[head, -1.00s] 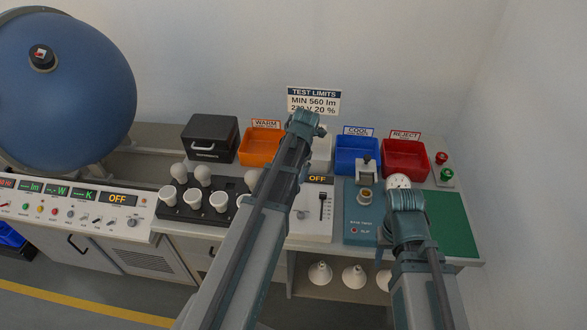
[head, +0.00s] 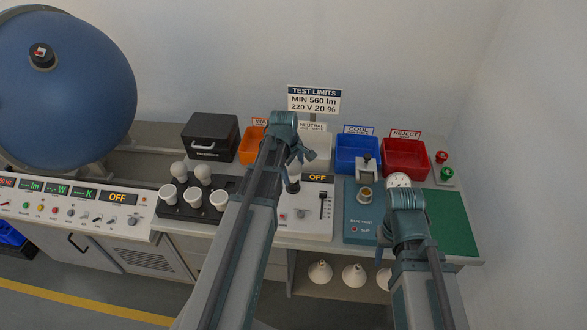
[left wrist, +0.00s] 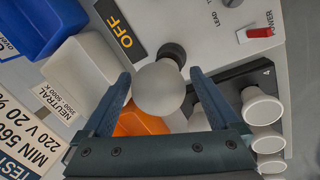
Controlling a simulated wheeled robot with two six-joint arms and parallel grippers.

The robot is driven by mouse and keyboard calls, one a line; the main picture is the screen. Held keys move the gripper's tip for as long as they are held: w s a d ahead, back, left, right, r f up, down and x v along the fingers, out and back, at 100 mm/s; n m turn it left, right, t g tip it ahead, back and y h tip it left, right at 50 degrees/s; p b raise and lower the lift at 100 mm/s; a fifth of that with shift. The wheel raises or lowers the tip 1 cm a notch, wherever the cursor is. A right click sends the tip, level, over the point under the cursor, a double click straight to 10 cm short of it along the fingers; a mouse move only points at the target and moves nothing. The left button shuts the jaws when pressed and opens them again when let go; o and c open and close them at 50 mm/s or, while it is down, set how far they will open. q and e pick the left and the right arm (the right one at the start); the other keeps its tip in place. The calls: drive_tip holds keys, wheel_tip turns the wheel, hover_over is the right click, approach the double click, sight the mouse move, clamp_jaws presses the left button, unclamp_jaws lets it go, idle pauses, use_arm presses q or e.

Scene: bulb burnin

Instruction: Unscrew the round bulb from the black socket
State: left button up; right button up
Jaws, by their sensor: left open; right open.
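The round bulb (left wrist: 158,90) is frosted white and stands in the black socket (left wrist: 174,54) on a light panel with an OFF display. In the left wrist view it sits between the two fingers of my open left gripper (left wrist: 162,92), with gaps showing on both sides. In the head view my left gripper (head: 299,156) is over the light panel (head: 308,225), and my arm hides part of that area. My right gripper (head: 384,232) is open and empty, low over the blue base-print unit (head: 359,212); its fingers are partly hidden by its wrist.
A black rack (head: 187,211) of several bulbs stands left of my left arm. Orange (head: 249,149), white (head: 321,153), blue (head: 358,155) and red (head: 405,160) bins line the back. A green mat (head: 452,222) lies clear at the right.

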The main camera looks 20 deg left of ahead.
use_arm(q)
drive_tip(key=m+h, duration=0.1)
drive_tip(key=m, duration=0.5)
drive_tip(key=shift+s+g, duration=0.1)
drive_tip(key=shift+g, duration=0.2)
drive_tip(key=c, duration=1.2)
drive_tip(key=n+y, duration=0.1)
drive_tip(key=n, duration=0.4)
drive_tip(key=shift+c, duration=0.2)
drive_tip(key=n+y, duration=0.1)
drive_tip(key=n, duration=0.5)
drive_tip(key=shift+w, duration=0.2)
drive_tip(key=n+y, duration=0.1)
drive_tip(key=n, duration=0.5)
drive_tip(key=shift+w+a+n, duration=0.1)
drive_tip(key=shift+a+n, duration=0.05)
drive_tip(key=shift+n, duration=0.15)
drive_tip(key=n+g, duration=0.1)
drive_tip(key=n, duration=0.4)
drive_tip(key=shift+y, duration=0.4)
